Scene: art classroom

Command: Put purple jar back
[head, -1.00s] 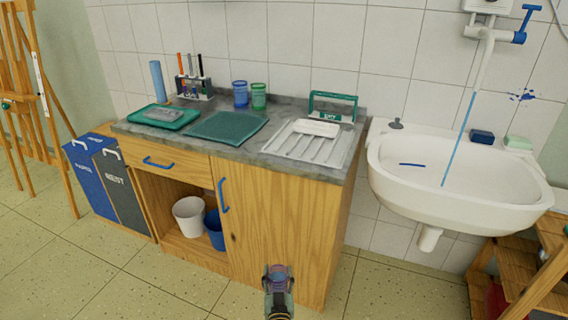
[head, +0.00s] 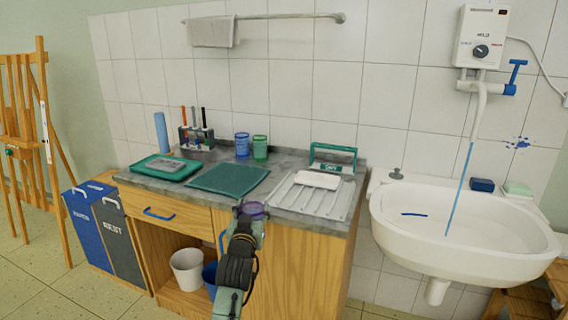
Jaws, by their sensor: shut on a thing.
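The purple jar (head: 254,209) is in my gripper (head: 250,213), low in the middle of the head view, in front of the counter's front edge. My gripper is shut on it, and the fingers and wrist hide part of the jar. A blue jar (head: 242,145) and a green jar (head: 260,147) stand side by side upright at the back of the counter, near the wall. I cannot tell how far the purple jar is from the counter edge.
On the counter (head: 290,157) are a green mat (head: 229,179), a green tray (head: 165,168), a marker rack (head: 196,136), a blue roll (head: 161,132) and a white drainer (head: 310,196) with a green caddy (head: 333,158) behind. A sink (head: 460,212) with running water is at right.

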